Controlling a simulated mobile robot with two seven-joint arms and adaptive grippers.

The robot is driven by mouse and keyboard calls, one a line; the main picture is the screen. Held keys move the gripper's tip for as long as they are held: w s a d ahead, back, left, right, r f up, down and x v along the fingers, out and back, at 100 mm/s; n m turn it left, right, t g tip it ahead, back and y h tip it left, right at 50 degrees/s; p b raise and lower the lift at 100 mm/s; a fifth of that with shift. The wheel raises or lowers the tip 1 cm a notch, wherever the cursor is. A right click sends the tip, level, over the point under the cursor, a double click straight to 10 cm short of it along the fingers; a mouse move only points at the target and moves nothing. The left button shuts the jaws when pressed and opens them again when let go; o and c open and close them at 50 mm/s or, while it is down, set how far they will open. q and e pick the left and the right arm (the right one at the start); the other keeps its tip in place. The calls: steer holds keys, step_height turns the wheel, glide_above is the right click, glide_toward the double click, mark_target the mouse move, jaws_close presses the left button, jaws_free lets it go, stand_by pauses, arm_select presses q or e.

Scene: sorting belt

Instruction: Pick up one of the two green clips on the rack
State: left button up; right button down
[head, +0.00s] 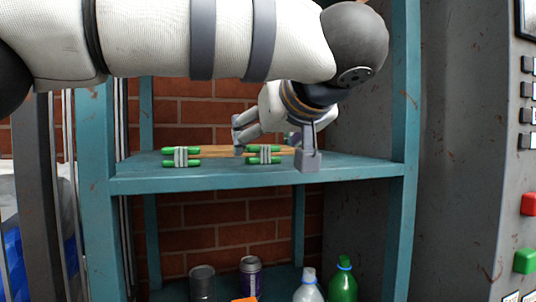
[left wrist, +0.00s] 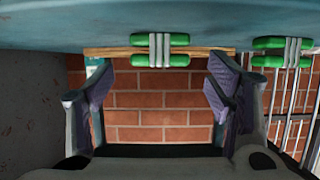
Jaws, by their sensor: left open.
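Two green clips, each a pair of green bars with grey bands across the middle, lie on the teal rack shelf (head: 350,171). The left clip (head: 181,157) is near the shelf's left front; the right clip (head: 263,154) is nearer the middle. My left gripper (head: 274,150) is open and empty, with its fingers at either side of the right clip in the head view. In the left wrist view, that clip (left wrist: 160,50) shows centred beyond the gap between the fingertips (left wrist: 160,88), apart from them. The other clip (left wrist: 282,50) is at the right. My right gripper is not in view.
A wooden strip (head: 217,149) lies on the shelf by the clips. Rack posts (head: 402,120) stand at both sides, with a brick wall (head: 215,110) behind. A grey cabinet (head: 455,150) stands at the right.

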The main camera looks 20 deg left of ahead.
mark_target(264, 164)
arm_select(q)
steer(key=x, duration=0.3)
steer(key=shift+f, duration=0.1)
steer(key=shift+s, duration=0.1)
steer(key=c, duration=1.1)
